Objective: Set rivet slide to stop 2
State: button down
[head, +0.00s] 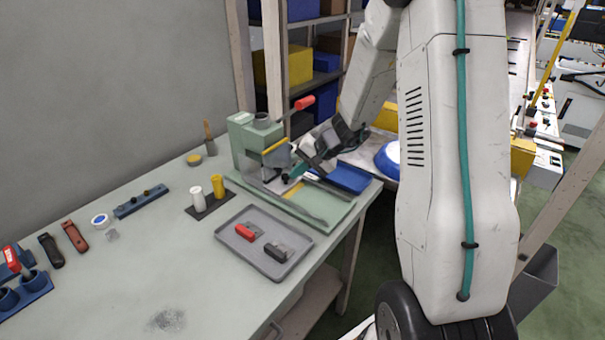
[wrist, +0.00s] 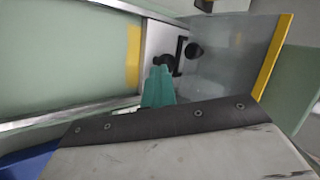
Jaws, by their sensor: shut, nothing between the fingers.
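The green riveting press (head: 243,142) stands on the bench, with a red-tipped lever (head: 305,103) and a green base plate (head: 325,212). My gripper (head: 294,173), with teal fingers, is low at the press, above the slide area. In the wrist view my fingers (wrist: 158,88) are shut and empty, their tips at or very near a black knob (wrist: 165,61) on a metal slide (wrist: 155,40). I cannot tell whether they touch. A second black knob (wrist: 193,50) is to its right. A yellow mark (wrist: 134,55) is left of the slide. Stop numbers are not readable.
A grey tray (head: 226,234) with red and grey pieces lies in front of the press. White and yellow cylinders stand left on a dark mat (head: 214,206). A yellow-edged panel (wrist: 270,60) is close on the right.

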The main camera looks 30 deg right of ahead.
jog(key=shift+w, duration=0.1)
jog(key=s+d, duration=0.1)
jog(key=s+d+r, duration=0.1)
jog(key=s+d, duration=0.1)
jog(key=shift+d, duration=0.15)
jog(key=v, duration=0.9)
jog(key=shift+r, duration=0.25)
jog(key=shift+s, duration=0.2)
